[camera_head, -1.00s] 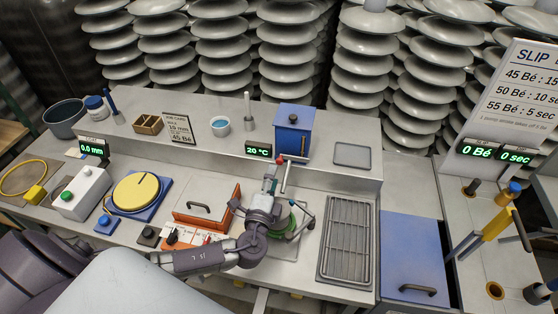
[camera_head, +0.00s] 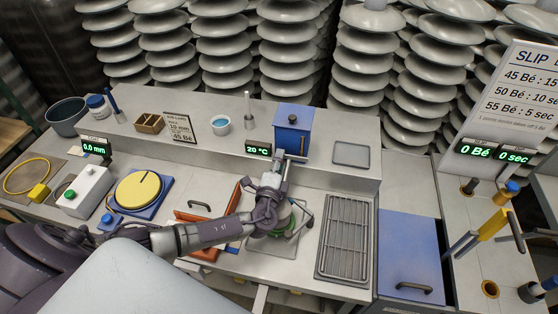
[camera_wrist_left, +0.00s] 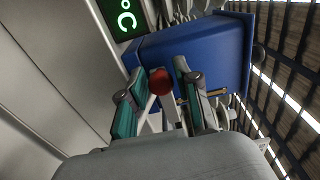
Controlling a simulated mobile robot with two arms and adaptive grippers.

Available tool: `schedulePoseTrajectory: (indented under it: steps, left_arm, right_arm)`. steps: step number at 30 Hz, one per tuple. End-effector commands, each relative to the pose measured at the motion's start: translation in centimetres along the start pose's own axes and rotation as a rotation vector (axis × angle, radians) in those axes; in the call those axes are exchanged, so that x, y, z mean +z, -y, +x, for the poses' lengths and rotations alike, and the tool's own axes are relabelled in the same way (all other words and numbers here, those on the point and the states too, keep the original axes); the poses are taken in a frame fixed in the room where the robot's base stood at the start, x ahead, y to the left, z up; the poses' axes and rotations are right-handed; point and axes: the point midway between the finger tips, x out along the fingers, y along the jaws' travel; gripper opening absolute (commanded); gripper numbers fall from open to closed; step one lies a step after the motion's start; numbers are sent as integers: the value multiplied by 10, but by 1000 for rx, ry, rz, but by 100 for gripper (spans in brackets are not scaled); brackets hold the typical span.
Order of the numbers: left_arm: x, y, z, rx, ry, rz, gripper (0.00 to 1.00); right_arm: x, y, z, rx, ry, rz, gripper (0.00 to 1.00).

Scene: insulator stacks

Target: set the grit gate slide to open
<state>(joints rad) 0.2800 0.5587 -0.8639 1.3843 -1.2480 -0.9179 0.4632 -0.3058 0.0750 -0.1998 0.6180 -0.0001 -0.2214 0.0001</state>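The blue box (camera_head: 293,135) with a dark knob on top stands on the raised back shelf. In the left wrist view it fills the upper middle (camera_wrist_left: 200,52). A round red knob (camera_wrist_left: 159,82), which I take for the slide's end, shows in front of the box's lower side. My left gripper (camera_head: 291,157) is just in front of the box. In the left wrist view its two fingers (camera_wrist_left: 164,88) are apart, one on each side of the red knob. I cannot tell whether either touches it. In the head view the gripper hides the knob. My right gripper is not in view.
The 20 °C display (camera_head: 258,150) stands close left of the box. A green round part (camera_head: 291,224) lies beneath my left gripper. An orange-sided box (camera_head: 190,217) is left of it, a grey grate (camera_head: 346,240) right. The shelf right of the blue box holds a flat grey plate (camera_head: 351,156).

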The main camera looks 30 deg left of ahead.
Motion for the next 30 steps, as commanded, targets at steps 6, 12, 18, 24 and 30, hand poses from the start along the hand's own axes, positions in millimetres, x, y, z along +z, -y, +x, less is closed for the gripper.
schedulePoseTrajectory:
  steps: [6,12,18,24,30]
  left_arm:
    - [0,0,0,0,0,0,0]
    - [0,0,0,0,0,0,0]
    - [18,-4,0,1,2,1,0]
    - [40,-1,0,-1,0,0,0]
    - [41,0,0,-1,3,1,0]
  right_arm:
    - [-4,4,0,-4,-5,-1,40]
    - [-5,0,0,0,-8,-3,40]
    - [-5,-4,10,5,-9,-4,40]
    - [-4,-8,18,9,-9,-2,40]
    - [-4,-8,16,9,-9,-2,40]
